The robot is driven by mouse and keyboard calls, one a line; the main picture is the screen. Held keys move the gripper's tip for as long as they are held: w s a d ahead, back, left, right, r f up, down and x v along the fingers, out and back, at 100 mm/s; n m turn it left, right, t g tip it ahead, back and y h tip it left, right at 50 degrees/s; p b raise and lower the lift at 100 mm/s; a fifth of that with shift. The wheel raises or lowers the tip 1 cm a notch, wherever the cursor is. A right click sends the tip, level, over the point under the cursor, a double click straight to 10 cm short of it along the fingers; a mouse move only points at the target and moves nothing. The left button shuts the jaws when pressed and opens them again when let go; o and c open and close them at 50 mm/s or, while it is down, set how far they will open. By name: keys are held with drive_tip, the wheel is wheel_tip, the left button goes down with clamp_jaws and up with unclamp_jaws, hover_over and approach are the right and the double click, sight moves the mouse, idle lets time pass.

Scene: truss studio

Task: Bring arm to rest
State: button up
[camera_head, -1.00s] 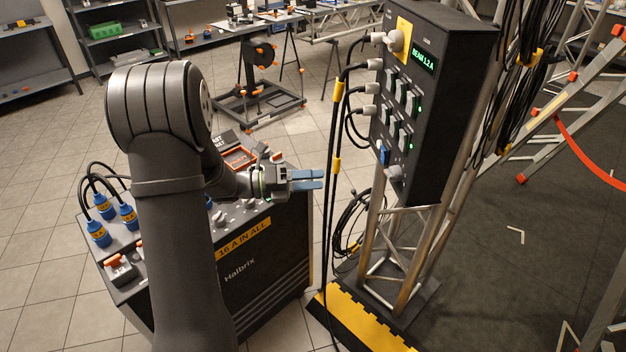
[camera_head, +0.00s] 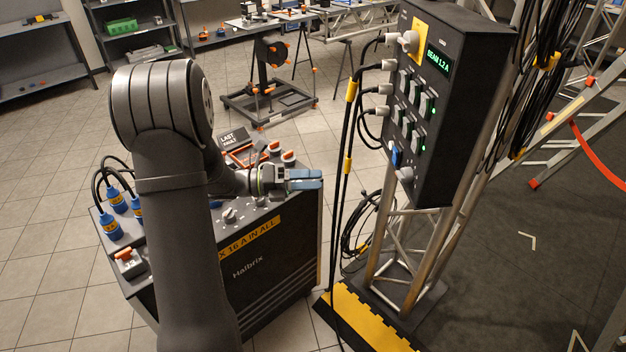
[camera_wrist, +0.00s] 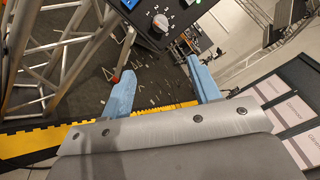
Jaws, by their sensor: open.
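My gripper (camera_head: 304,179) has two blue fingers and is held out level over the right edge of the dark cart, left of the truss-mounted power box. In the wrist view my gripper (camera_wrist: 160,88) shows its two blue fingers spread apart with nothing between them. The power box (camera_head: 424,145) is dark, with sockets, switches and a green-lit display, and stands apart from the fingers. In the wrist view its lower part with a rotary knob (camera_wrist: 160,22) lies beyond the fingertips.
The cart (camera_head: 285,265) carries blue plugs (camera_head: 110,228), knobs and a small "LAST FAULT" display (camera_head: 233,138). Black cables (camera_head: 347,170) hang between my gripper and the truss (camera_head: 400,265). A yellow-edged mat (camera_head: 360,318) lies at the truss foot. Tiled floor is clear at left.

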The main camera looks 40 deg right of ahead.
drive_tip(key=v, duration=1.1)
drive_tip(key=shift+w+a, duration=0.15)
drive_tip(key=shift+a, duration=0.15)
idle(2.5)
drive_tip(key=shift+r, duration=0.1)
drive_tip(key=shift+r, duration=2.25)
drive_tip(key=shift+r, duration=0.15)
idle(0.7)
